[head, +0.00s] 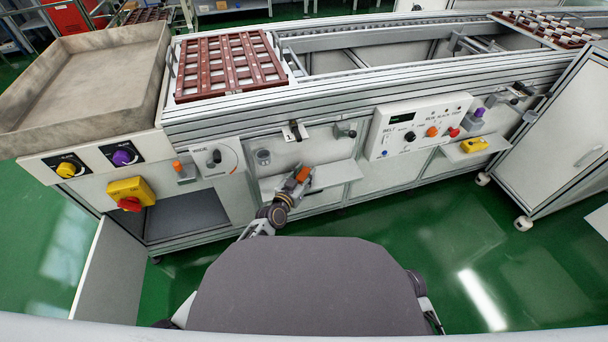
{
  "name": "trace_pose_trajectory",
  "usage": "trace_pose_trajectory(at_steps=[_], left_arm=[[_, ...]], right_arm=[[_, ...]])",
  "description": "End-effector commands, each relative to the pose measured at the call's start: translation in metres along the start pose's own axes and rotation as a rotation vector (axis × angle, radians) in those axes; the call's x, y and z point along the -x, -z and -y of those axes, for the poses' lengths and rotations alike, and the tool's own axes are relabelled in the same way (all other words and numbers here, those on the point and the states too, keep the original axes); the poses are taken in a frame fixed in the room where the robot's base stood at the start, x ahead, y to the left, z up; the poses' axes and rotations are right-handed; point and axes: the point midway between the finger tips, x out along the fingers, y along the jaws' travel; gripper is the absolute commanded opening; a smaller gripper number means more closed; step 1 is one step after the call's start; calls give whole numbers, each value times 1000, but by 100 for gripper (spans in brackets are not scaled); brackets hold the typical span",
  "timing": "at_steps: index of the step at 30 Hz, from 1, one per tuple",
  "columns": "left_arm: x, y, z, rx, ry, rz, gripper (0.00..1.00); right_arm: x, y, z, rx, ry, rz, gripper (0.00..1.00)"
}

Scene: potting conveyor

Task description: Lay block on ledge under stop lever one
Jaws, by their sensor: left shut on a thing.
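My left gripper (297,181) reaches up to the front of the conveyor and is shut on a small orange block (303,173). The block is in front of the pale ledge (335,174) on the machine's front panel; I cannot tell whether it touches the ledge. Above the ledge are a black-handled lever (295,129) and a grey fitting with a dark knob (346,131). I cannot read which is stop lever one. My right gripper is out of view; only part of that arm shows at the lower right.
A control box (418,126) with knobs and buttons is right of the ledge. A yellow object (474,145) lies on another shelf. A dial plate (215,158) and a yellow box with a red knob (130,194) are to the left. Brown trays (228,66) are on top.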

Motion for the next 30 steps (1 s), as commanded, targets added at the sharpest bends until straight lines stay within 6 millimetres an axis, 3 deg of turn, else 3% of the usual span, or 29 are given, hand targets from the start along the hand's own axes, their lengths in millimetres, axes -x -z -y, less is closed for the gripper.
trace_pose_trajectory(at_steps=[6,7,12,30], left_arm=[[0,-3,0,0,0,0,9],[0,-3,0,0,0,0,36],[0,-3,0,0,0,1,57],[6,0,0,0,0,2,57]], right_arm=[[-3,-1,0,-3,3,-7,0],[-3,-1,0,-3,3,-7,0],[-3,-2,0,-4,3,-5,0],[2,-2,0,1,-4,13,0]])
